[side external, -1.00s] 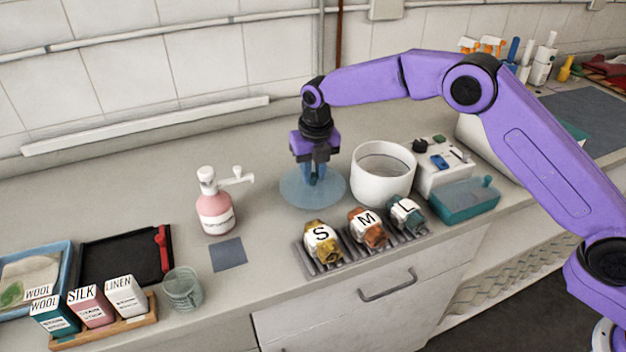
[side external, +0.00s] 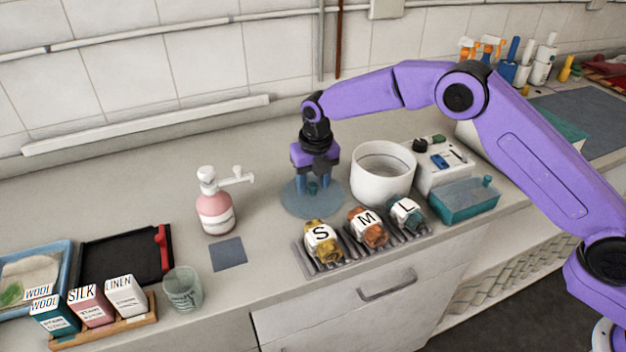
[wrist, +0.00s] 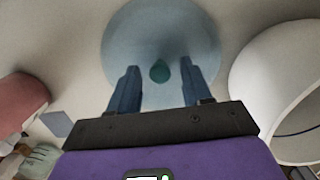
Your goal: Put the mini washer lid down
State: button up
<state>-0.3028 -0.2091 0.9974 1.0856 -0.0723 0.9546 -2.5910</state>
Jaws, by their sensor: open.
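The mini washer lid (side external: 297,206) is a round, translucent blue disc lying flat on the counter, left of the white washer tub (side external: 382,187). In the wrist view the lid (wrist: 135,35) shows a small teal knob (wrist: 160,70) at its middle. My gripper (side external: 312,194) is low over the lid and points down. In the wrist view its two blue fingers (wrist: 157,92) are apart, one on each side of the knob, with gaps between. The tub (wrist: 250,75) is open on top and stands at the right in the wrist view.
A rack (side external: 305,263) with S, M and L pieces stands in front of the lid and tub. A control box (side external: 440,175) and a teal box (side external: 465,203) are right of the tub. A pink pump bottle (side external: 215,213) stands left. The counter behind the lid is clear.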

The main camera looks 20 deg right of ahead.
aim_at(316, 198)
notch_tip(316, 198, up, 12)
jog(key=s, duration=0.1)
jog(key=shift+s+r, duration=0.15)
jog(key=shift+s, duration=0.1)
jog(key=s+d+r+m, duration=0.25)
jog(key=s+m, duration=0.35)
jog(key=s, duration=0.3)
jog(key=s+d+r+m, duration=0.2)
jog(key=s+d+m, duration=0.25)
jog(key=s, duration=0.55)
jog(key=s+d+f+m, duration=0.2)
jog(key=s+d+m, duration=0.4)
jog(key=s, duration=0.5)
jog(key=s+d+f+m+g, duration=0.1)
jog(key=s+d+f+m, duration=0.1)
jog(key=s+d+m, duration=0.5)
jog(key=s+d, duration=0.3)
jog(key=s, duration=0.1)
jog(key=shift+s+d+f, duration=0.25)
jog(key=shift+f, duration=0.1)
